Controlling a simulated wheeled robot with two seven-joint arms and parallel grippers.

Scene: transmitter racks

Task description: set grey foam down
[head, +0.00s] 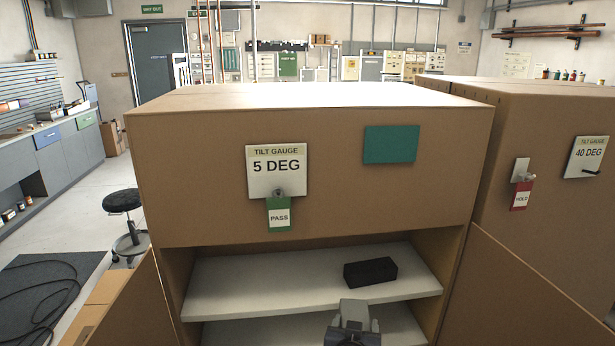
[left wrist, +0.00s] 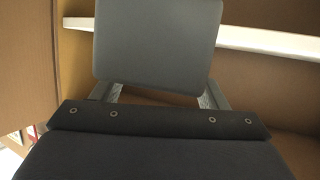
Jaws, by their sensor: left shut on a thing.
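The grey foam (left wrist: 157,42) is a flat-faced grey block. It fills the upper middle of the left wrist view, between the two fingers of my left gripper (left wrist: 158,92). In the head view the foam (head: 354,311) shows small at the bottom, with my left gripper (head: 352,326) shut on it. There it overlaps the lower white shelf (head: 270,332) of the open cardboard-brown rack. I cannot tell whether the foam touches that shelf. My right gripper is not in view.
A black block (head: 370,272) lies on the upper white shelf (head: 260,283), right of its middle. Rack door panels (head: 135,310) stand open at both sides. The left part of the upper shelf is clear. A second brown rack (head: 560,160) stands at right.

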